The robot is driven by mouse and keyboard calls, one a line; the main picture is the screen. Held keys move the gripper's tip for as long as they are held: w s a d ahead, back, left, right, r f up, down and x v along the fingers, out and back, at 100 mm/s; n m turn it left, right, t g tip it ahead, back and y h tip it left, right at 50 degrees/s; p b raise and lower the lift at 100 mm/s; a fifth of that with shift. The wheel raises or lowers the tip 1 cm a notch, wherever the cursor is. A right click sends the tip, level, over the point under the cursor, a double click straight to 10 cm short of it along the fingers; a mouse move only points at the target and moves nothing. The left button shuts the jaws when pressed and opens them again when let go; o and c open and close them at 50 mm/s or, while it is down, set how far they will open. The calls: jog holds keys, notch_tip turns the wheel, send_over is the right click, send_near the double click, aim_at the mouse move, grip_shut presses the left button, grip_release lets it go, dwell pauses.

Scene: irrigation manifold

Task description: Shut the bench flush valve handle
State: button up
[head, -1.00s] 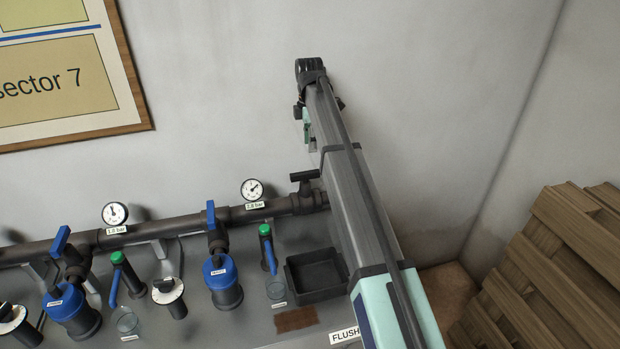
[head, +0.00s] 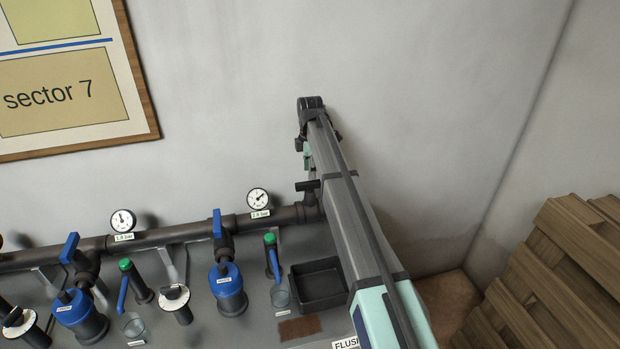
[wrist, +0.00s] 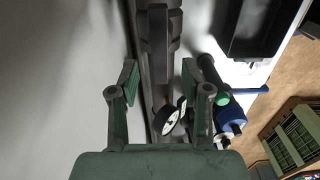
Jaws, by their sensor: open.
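A black valve with a bar handle (head: 308,186) sits at the right end of the dark pipe, beside my arm. In the wrist view, a dark bar handle (wrist: 158,40) lies lengthwise over the pipe, above and between the fingertips in the picture. My gripper (wrist: 159,76) is open and empty, one finger on each side of the pipe line. In the head view the fingers are mostly hidden by my arm. A "FLUSH" label (head: 344,343) on the bench is partly covered by my arm; whatever stands beyond it is hidden.
A black tray (head: 318,285) lies on the bench below the pipe end. A pressure gauge (head: 258,198), blue valves (head: 228,287) and green-topped taps (head: 271,255) stand to the left. Wooden pallets (head: 570,280) stand at the right.

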aim_at(310, 182)
jog(key=shift+f+p, duration=0.6)
jog(key=shift+f, duration=2.05)
jog(key=shift+c, duration=0.4)
grip_shut()
